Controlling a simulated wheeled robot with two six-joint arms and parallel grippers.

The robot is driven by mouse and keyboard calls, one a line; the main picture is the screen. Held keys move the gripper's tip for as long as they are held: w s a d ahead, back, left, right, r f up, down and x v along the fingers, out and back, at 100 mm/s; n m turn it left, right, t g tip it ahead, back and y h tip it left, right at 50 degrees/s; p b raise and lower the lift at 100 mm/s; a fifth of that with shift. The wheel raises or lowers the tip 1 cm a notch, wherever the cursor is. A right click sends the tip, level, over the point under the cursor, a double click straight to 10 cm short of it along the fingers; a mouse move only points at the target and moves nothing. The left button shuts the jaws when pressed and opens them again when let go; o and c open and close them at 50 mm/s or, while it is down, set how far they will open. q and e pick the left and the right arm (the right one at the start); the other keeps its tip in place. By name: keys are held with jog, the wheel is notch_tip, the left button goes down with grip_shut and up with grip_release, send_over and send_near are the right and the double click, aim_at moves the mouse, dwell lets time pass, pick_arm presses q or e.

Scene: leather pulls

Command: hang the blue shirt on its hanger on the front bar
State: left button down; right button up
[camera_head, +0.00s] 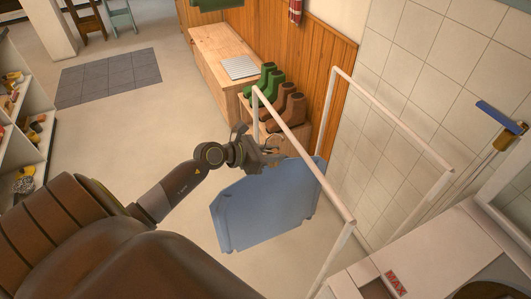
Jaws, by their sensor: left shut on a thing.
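The blue shirt (262,212) hangs spread out below my left gripper (270,153). The gripper is shut at the top of the shirt, on its hanger; the hanger is mostly hidden by the gripper, and its hook is too small to make out clearly. The front bar (303,152) is the nearer white rail of a frame. The gripper is just left of the bar in the picture. The shirt's right edge shows past the bar; I cannot tell whether the hanger touches the bar. My right gripper is not in view.
A second white bar (396,122) runs behind, near the tiled wall. Green boots (263,80) and brown boots (287,104) stand by a wooden bench (215,50). A white machine marked MAX (440,255) is at lower right. The floor left of the shirt is clear.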

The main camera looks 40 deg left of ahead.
aim_at(290, 158)
pick_arm(q)
jog(key=shift+w+d, duration=0.5)
jog(key=shift+w, duration=0.35)
jog(key=shift+w+d, duration=0.5)
jog(key=shift+w, duration=0.4)
jog(key=shift+w+d, duration=0.5)
jog(key=shift+w, duration=0.35)
jog(key=shift+w+d+f+b, duration=0.15)
jog(key=shift+f+b, duration=0.1)
jog(key=shift+b, duration=0.2)
jog(key=shift+f+b, duration=0.85)
jog(key=shift+f, duration=0.15)
jog(key=c, duration=1.1)
grip_release()
jog(key=shift+f, duration=0.1)
jog(key=shift+s+a, duration=0.2)
jog(key=shift+s, duration=0.05)
jog(key=b+v, duration=0.2)
jog(key=v, duration=1.5)
jog(key=shift+a, duration=0.1)
